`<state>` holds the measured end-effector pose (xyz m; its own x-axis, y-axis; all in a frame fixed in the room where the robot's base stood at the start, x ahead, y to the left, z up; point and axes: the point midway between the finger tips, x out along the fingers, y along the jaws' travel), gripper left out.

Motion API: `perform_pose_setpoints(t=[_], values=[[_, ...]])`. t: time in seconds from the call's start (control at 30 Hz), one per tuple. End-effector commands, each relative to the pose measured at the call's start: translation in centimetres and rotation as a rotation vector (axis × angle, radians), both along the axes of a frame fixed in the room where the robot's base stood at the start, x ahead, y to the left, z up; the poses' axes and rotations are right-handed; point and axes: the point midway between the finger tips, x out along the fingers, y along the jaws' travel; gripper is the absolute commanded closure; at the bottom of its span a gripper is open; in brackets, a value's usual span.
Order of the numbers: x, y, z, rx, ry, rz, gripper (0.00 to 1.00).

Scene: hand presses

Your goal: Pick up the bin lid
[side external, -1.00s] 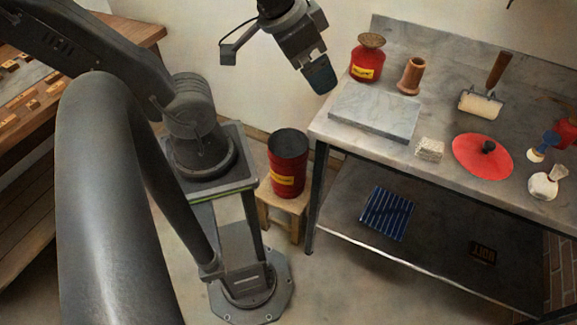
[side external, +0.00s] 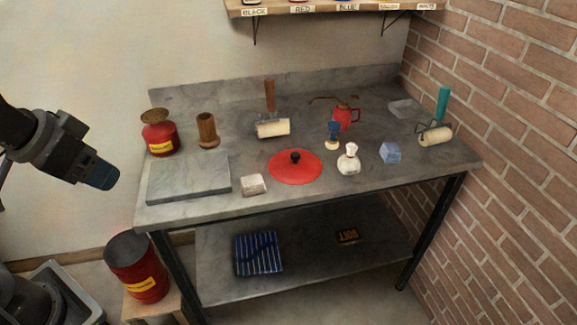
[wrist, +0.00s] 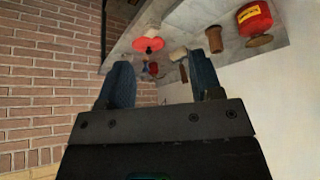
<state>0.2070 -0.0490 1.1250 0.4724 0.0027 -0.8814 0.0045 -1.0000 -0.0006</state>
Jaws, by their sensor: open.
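The bin lid (side external: 295,168) is a flat red disc with a black knob, lying on the grey bench top near its front edge, left of a white bottle. It also shows small in the wrist view (wrist: 148,45), beyond my fingers. My gripper (side external: 103,178) is at the left of the side view, off the bench's left end and well apart from the lid. In the wrist view its two blue fingers (wrist: 160,82) are spread with nothing between them. The red bin (side external: 140,270) stands open-topped on a small wooden stool at the bench's left end.
A stone slab (side external: 188,178) and a pale block (side external: 253,185) lie left of the lid. The white bottle (side external: 348,160), a blue-handled brush (side external: 333,136) and a roller (side external: 272,127) stand close to it. A red can (side external: 160,134) is at the back left. A brick wall (side external: 510,150) bounds the right.

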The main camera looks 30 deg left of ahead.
Motion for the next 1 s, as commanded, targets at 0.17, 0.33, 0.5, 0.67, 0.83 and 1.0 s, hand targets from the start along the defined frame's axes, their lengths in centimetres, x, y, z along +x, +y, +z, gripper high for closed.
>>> perform_pose_setpoints(t=[0.17, 0.33, 0.5, 0.67, 0.83, 1.0], values=[[4.2, -0.3, 1.5, 0.007, 0.006, 0.027, 0.41], [11.1, -1.2, 2.6, 0.016, 0.001, 0.071, 0.41], [18.3, -3.0, 1.8, 0.021, -0.011, 0.11, 0.41], [24.9, -5.4, -0.7, 0.023, -0.027, 0.141, 0.41], [31.0, -8.4, -4.9, 0.019, -0.05, 0.166, 0.41], [34.9, -10.9, -8.9, 0.012, -0.068, 0.183, 0.41]])
